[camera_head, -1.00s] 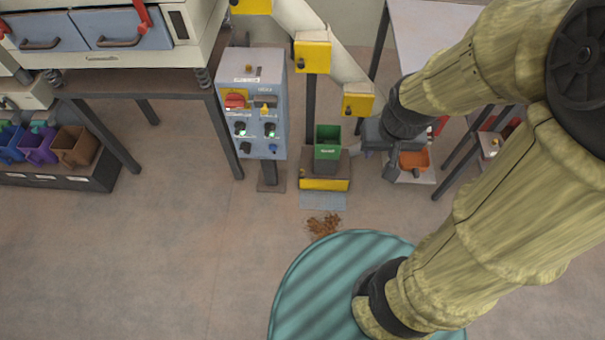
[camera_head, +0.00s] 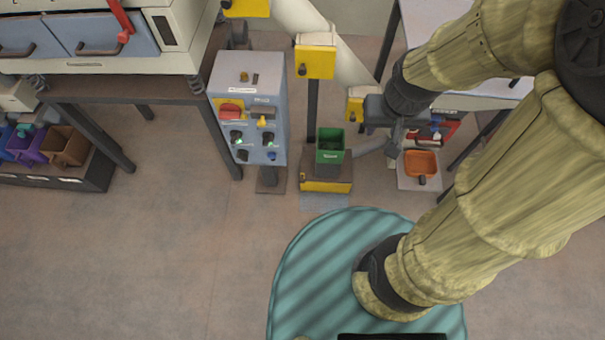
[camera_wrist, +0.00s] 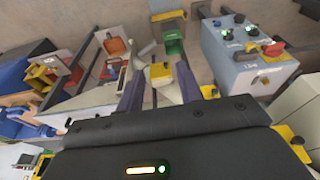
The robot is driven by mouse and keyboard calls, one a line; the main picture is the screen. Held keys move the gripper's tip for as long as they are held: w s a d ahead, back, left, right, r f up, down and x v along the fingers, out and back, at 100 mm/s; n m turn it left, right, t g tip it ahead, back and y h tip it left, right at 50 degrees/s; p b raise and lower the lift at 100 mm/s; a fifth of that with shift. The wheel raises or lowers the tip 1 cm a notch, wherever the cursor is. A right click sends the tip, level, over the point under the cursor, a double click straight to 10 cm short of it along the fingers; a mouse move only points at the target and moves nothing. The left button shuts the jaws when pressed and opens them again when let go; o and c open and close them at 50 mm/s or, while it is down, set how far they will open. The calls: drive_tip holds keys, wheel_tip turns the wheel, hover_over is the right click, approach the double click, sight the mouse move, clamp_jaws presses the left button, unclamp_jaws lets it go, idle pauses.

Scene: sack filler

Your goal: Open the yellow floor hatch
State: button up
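No hatch lying flat in the floor is plain to see. A low box with a yellow front face (camera_head: 326,186) stands on the floor under the green bin (camera_head: 330,146); I cannot tell whether this is the hatch. It also shows at the top of the wrist view (camera_wrist: 168,16), with the green bin (camera_wrist: 174,42) below it. My gripper (camera_wrist: 161,90) is open and empty, its two fingers apart in the wrist view. A yellow box (camera_wrist: 158,72) shows between the fingers, apparently beyond them. In the head view my arm partly hides the gripper.
A grey control cabinet (camera_head: 246,110) with knobs stands left of the green bin. A yellow box (camera_head: 315,62) is on a post behind it. An orange tray (camera_head: 420,163) is to the right. A bench (camera_head: 130,85) is at the left. Floor at the front left (camera_head: 150,250) is clear.

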drive_tip(key=shift+s, duration=0.15)
drive_tip(key=shift+o, duration=1.5)
drive_tip(key=shift+a+f, duration=0.1)
drive_tip(key=shift+f, duration=0.15)
drive_tip(key=w+a+f+m+t+b, duration=0.15)
drive_tip(key=w+a+f+b, duration=0.3)
drive_tip(key=f+b, duration=0.75)
drive_tip(key=w+a+f+m+t+h+b, duration=0.15)
drive_tip(key=w+a+f+b, duration=0.35)
drive_tip(key=f, duration=1.3)
drive_tip(key=w+a+f+m+t+b, duration=0.15)
drive_tip(key=w+a+f+b, duration=0.35)
drive_tip(key=f+b, duration=0.75)
drive_tip(key=s+a+f+t+b, duration=0.1)
drive_tip(key=f+t+b, duration=0.4)
drive_tip(key=f+b, duration=0.7)
drive_tip(key=s+a+f+n+t+b, duration=0.1)
drive_tip(key=f+t+b, duration=0.5)
drive_tip(key=f, duration=2.5)
drive_tip(key=s+a+y+b, duration=0.1)
drive_tip(key=b, duration=0.6)
drive_tip(key=shift+s+a+f, duration=0.2)
drive_tip(key=shift+s+f, duration=0.05)
drive_tip(key=shift+s, duration=0.15)
drive_tip(key=shift+w+n, duration=0.15)
drive_tip(key=shift+n, duration=0.1)
